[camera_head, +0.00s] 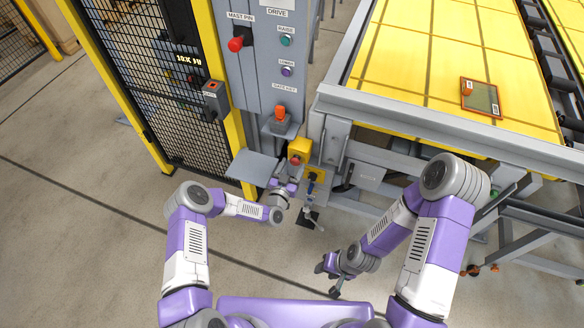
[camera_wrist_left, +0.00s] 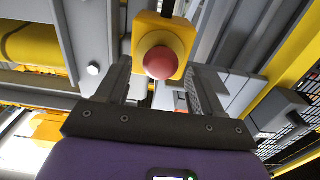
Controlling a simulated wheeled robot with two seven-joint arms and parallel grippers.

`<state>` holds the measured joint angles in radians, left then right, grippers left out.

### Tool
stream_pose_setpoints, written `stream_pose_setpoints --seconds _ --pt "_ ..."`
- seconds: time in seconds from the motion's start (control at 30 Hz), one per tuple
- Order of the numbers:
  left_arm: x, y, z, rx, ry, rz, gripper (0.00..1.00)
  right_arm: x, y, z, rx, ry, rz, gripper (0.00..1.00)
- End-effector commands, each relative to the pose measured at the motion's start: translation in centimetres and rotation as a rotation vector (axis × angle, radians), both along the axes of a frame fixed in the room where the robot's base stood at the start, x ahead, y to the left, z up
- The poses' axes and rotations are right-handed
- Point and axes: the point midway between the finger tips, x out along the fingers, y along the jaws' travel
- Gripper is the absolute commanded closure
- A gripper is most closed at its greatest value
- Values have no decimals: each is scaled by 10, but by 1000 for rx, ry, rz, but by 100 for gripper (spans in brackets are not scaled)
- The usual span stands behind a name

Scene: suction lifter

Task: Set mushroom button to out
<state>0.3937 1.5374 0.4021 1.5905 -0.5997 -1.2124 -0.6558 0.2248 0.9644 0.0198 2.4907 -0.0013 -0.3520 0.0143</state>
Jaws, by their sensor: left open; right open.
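The mushroom button (camera_head: 295,161) is a red dome on a yellow box (camera_head: 301,147) low beside the grey control panel. In the left wrist view the red dome (camera_wrist_left: 159,63) faces the camera on its yellow box (camera_wrist_left: 176,28), between my spread fingers. I cannot tell how far the button stands out, or whether a finger touches it. My left gripper (camera_head: 289,184) is open just below the button in the head view. My right gripper (camera_head: 326,265) is open and empty, lower and to the right, over the floor.
A grey shelf (camera_head: 252,167) lies left of the yellow box. A yellow-topped table (camera_head: 420,60) stands to the right, a mesh fence (camera_head: 135,60) to the left.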

Motion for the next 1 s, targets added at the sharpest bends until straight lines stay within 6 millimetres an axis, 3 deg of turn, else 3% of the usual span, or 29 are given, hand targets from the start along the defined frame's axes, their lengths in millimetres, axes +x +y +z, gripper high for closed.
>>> stream_pose_setpoints --seconds 0.5,1.0 --pt "-66 21 0 1 3 0 33 0 0 9 0 0 0 57" --pt "-71 23 0 0 1 0 33 0 0 9 0 0 0 57"
